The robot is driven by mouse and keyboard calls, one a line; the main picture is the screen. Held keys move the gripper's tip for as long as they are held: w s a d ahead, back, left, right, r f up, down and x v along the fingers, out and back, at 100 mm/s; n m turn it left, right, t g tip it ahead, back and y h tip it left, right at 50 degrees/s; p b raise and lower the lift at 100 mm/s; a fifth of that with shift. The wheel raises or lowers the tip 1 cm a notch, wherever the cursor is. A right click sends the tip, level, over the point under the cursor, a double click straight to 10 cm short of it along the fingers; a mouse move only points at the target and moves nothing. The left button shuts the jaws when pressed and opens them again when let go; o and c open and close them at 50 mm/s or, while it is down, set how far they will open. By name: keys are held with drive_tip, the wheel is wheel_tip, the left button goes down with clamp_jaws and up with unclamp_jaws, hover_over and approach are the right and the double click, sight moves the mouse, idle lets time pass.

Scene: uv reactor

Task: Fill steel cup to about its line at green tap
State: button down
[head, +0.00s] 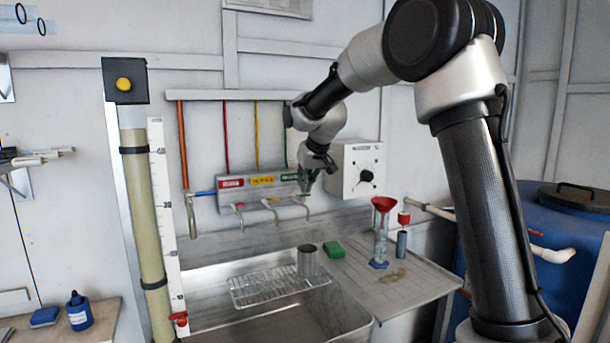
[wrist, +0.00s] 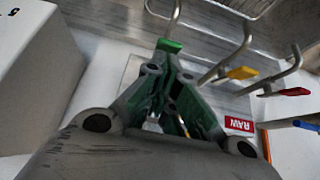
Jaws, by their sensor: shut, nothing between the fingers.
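The steel cup (head: 308,262) stands upright on a wire rack in the sink, below the taps and near the green tap's spout (head: 307,206). Its inside and its line cannot be made out. My gripper (head: 306,190) is shut and empty, up at the green tap under the green label. In the wrist view the green tap handle (wrist: 168,46) shows right at my fingertips (wrist: 162,62); I cannot tell whether they touch. No water stream is visible from the green tap.
The yellow handle (wrist: 242,72) and red handle (wrist: 292,92) are beside the green one. A control box (head: 357,170) is close right of my gripper. The wire rack (head: 262,290) spans the sink (head: 200,302). A green sponge (head: 334,249) and red funnel (head: 384,204) occupy the drainboard (head: 412,284).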

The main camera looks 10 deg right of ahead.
sight(305, 195)
drive_tip(key=shift+s+f, duration=0.1)
drive_tip(key=shift+s+d+f, duration=0.15)
drive_tip(key=shift+s+f, duration=0.55)
drive_tip(key=shift+f, duration=0.25)
idle(7.0)
